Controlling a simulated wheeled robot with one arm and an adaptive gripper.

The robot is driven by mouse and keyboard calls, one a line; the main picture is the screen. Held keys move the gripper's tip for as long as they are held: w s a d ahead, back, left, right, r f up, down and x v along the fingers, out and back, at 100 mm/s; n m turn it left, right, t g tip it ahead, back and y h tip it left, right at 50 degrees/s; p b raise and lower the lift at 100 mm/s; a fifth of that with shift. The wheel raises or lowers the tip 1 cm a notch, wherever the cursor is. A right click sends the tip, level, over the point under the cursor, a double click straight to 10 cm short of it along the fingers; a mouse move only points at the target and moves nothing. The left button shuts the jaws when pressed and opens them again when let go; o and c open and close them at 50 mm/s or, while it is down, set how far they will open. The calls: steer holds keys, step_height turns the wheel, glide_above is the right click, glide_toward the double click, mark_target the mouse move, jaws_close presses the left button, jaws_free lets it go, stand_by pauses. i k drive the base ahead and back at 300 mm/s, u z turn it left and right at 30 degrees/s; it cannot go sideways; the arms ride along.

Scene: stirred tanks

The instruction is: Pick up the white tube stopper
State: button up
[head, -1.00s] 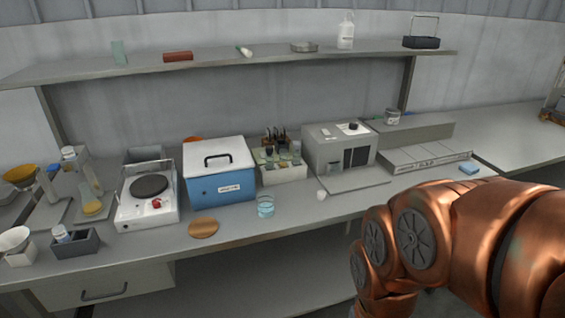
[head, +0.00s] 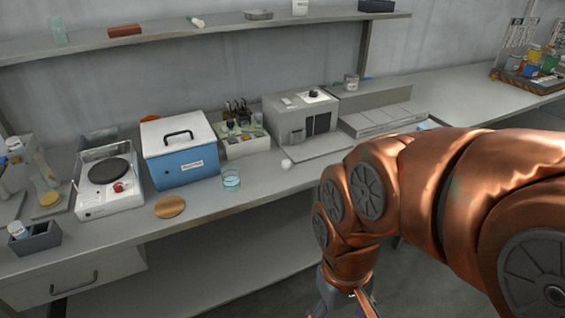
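A small rounded white piece (head: 287,164), which looks like the white tube stopper, sits on the bench. It is in front of the grey instrument box and right of the glass beaker of blue liquid. It is too small to make out details. My gripper (head: 345,304) hangs at the bottom edge of the head view, below and in front of the bench, well apart from the stopper. Its fingertips are cut off by the frame edge, so its opening is not clear. Nothing is seen held in it.
The beaker (head: 231,180), brown disc (head: 170,207), blue box (head: 181,155), rack (head: 243,143) and grey instrument (head: 299,121) surround the stopper area. Bare bench (head: 262,182) lies in front of it. A shelf (head: 225,37) runs above. A white cylinder (head: 197,22) lies on that shelf.

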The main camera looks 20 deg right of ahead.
mark_target(285, 164)
steer(key=z, duration=1.75)
steer(key=i, duration=0.75)
steer(key=u, duration=3.25)
